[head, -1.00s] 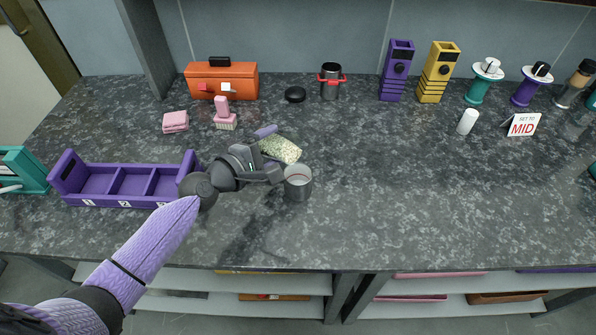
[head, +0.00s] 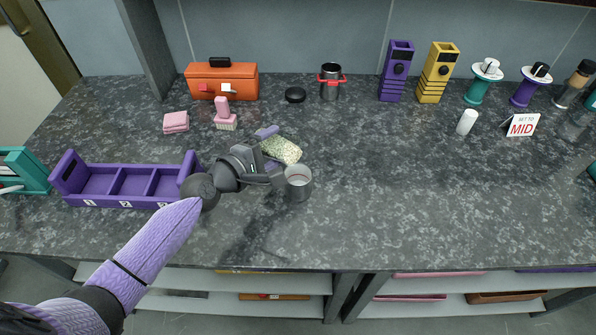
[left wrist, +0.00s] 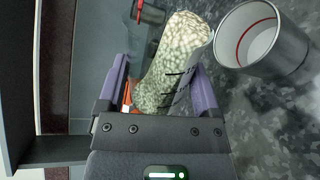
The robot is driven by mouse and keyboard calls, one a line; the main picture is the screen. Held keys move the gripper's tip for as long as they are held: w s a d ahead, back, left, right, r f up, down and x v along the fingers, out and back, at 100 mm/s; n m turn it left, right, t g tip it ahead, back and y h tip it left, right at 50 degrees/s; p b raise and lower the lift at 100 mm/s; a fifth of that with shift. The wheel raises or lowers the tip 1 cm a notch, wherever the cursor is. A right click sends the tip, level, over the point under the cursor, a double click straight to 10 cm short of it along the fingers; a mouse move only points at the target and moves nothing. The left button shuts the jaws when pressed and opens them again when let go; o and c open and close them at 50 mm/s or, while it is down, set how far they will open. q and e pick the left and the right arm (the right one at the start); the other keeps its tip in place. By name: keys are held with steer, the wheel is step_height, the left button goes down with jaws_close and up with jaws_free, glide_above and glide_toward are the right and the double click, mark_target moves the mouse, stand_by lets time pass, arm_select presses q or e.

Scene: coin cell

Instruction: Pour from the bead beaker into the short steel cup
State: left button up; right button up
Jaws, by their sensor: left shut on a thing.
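My left gripper (head: 270,148) is shut on the bead beaker (head: 284,150), a clear beaker full of pale green and cream beads. The beaker is strongly tilted, its far end pointing right toward the short steel cup (head: 299,184). In the left wrist view the beaker (left wrist: 174,62) sits between the purple fingers (left wrist: 163,85), with dark marks on its side. The steel cup (left wrist: 283,58) stands upright beside its end, with a red line inside its wall. No beads show in the visible part of the cup, and I see none falling. My right gripper is not in view.
A purple three-compartment tray (head: 110,201) stands left of the gripper. Behind are a pink brush (head: 224,118), a pink cloth (head: 176,121), an orange toolbox (head: 222,82) and a dark pot with red handles (head: 330,84). The counter right of the cup is clear.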

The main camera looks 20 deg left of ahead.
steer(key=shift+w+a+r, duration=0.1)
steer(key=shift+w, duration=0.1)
arm_select(q)
steer(key=shift+d+r+p, duration=0.1)
steer(key=shift+r+p, duration=0.05)
steer(key=shift+p, duration=0.15)
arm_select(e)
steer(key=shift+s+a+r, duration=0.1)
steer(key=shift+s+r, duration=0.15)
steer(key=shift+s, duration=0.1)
arm_select(q)
steer(key=shift+r+m, duration=0.1)
steer(key=shift+m, duration=0.3)
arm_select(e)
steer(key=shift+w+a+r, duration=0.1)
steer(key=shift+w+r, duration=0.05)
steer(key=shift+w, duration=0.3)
arm_select(q)
steer(key=shift+d+r+y+p, duration=0.1)
steer(key=shift+y+p, duration=0.2)
steer(key=shift+p, duration=0.15)
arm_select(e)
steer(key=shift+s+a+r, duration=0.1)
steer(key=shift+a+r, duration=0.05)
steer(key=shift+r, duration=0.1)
